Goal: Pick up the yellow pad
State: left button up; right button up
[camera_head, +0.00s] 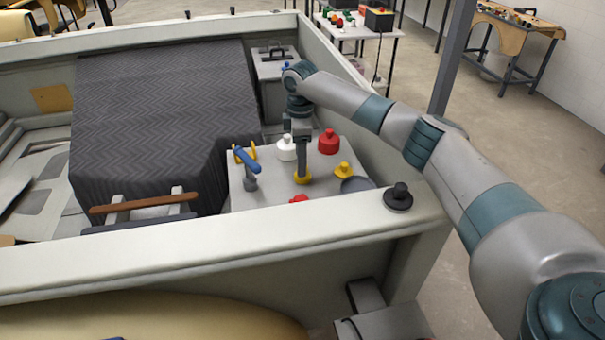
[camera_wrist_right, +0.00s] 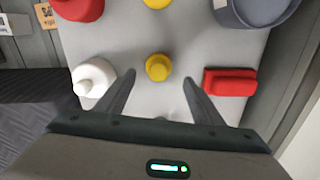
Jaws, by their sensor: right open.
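A small round yellow pad (camera_head: 302,178) stands on a light grey table top (camera_head: 262,192) inside the shell. In the right wrist view the yellow pad (camera_wrist_right: 158,67) appears between the spread fingers. A second yellow piece (camera_head: 343,171) stands to its right in the head view, and at the top edge of the wrist view (camera_wrist_right: 156,4). My right gripper (camera_head: 302,165) points down over the first yellow pad. Its fingers (camera_wrist_right: 159,79) are apart with nothing gripped; whether they touch the pad cannot be told. My left gripper is not in view.
Close around are a white knobbed piece (camera_head: 286,149), a red knobbed piece (camera_head: 328,144), a red block (camera_wrist_right: 230,82) and a grey-blue bowl (camera_head: 357,185). A blue-handled tool (camera_head: 246,160) is at left. A black knob (camera_head: 398,197) sits on the shell's near rim (camera_head: 200,238).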

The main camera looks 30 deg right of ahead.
aim_at(304, 181)
jog(key=shift+d+f+p, duration=0.1)
jog(key=shift+f+p, duration=0.4)
jog(key=shift+p, duration=0.15)
notch_tip(304, 181, down, 3)
jog(key=shift+d+f+p, duration=0.1)
jog(key=shift+p, duration=0.7)
jog(key=shift+w+f, duration=0.1)
jog(key=shift+f, duration=0.4)
jog(key=c, duration=1.1)
